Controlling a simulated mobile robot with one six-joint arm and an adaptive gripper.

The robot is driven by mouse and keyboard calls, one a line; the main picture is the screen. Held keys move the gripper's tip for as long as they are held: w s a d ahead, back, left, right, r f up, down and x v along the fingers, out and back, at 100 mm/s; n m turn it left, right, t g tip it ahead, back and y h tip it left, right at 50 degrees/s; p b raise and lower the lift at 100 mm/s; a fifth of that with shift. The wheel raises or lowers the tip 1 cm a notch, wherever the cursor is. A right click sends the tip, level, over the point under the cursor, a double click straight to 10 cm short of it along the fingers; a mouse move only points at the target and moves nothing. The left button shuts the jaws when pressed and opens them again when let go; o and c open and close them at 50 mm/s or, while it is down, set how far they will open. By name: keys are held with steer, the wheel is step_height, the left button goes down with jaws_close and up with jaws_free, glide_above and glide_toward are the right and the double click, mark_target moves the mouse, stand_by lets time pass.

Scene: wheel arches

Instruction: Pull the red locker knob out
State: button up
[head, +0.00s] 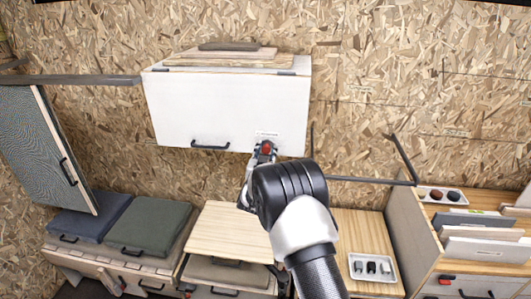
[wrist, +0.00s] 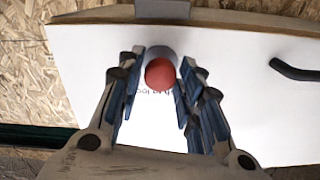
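The red knob (head: 266,149) is at the lower right of the white locker door (head: 225,105). In the wrist view the round red knob (wrist: 160,73) sits in front of a grey collar (wrist: 157,53) on the white door (wrist: 90,65). My gripper (head: 262,154) is at the knob. In the wrist view my gripper (wrist: 161,82) has its blue-padded fingers on either side of the knob, with gaps visible between pads and knob. A printed label behind the knob is partly hidden.
A black handle (head: 210,146) is on the door, left of the knob. Boards (head: 228,58) lie on top of the locker. Below are a wooden worktop (head: 235,225), cushions (head: 150,223) and a white tray (head: 373,268). Another red knob (head: 446,280) is at lower right.

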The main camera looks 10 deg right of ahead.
steer(key=shift+o, duration=1.2)
steer(key=shift+s, duration=0.1)
steer(key=v, duration=1.2)
steer(key=shift+r, duration=0.1)
